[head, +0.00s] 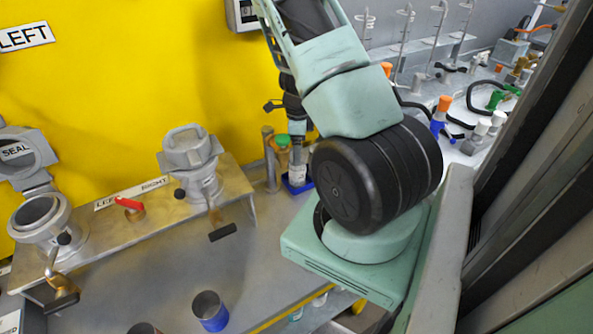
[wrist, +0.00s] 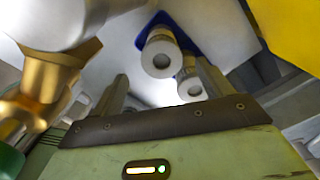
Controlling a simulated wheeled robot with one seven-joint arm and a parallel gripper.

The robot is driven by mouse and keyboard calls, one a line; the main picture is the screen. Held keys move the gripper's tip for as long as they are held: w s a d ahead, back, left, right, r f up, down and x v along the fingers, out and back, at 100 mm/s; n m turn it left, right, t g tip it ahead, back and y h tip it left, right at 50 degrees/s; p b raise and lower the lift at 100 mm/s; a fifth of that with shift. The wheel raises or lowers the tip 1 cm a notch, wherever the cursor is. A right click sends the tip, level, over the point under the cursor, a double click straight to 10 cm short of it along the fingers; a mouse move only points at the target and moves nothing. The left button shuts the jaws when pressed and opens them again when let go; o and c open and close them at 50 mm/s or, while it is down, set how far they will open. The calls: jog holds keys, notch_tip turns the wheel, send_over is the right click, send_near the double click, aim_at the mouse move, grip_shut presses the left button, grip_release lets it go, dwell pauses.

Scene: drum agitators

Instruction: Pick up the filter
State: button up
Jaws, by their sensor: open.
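Two pale cylinders with dark round openings, which look like filters, show in the wrist view: one (wrist: 161,56) lies beyond and between my fingertips, the other (wrist: 190,86) close beside the right finger. Both sit at a blue holder (wrist: 150,22). In the head view one pale filter (head: 297,174) stands on the blue base (head: 299,187) on the bench, just below the end of my arm. My gripper (wrist: 162,73) is open, with a finger on each side and nothing held. My arm hides much of this area in the head view. Contact with the right finger cannot be told.
A brass fitting (wrist: 45,80) is near my gripper's left. Two grey ports (head: 190,150) (head: 40,217) sit on a raised shelf. A blue cup (head: 209,311) stands on the bench.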

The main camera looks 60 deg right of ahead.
aim_at(298, 165)
notch_tip(298, 165, down, 8)
jog(key=shift+d+f+p, duration=0.15)
jog(key=shift+f+p, duration=0.05)
jog(key=shift+p, duration=0.45)
jog(key=shift+w, duration=0.1)
jog(key=shift+c, duration=0.3)
jog(key=c, duration=1)
jog(key=shift+c, duration=0.2)
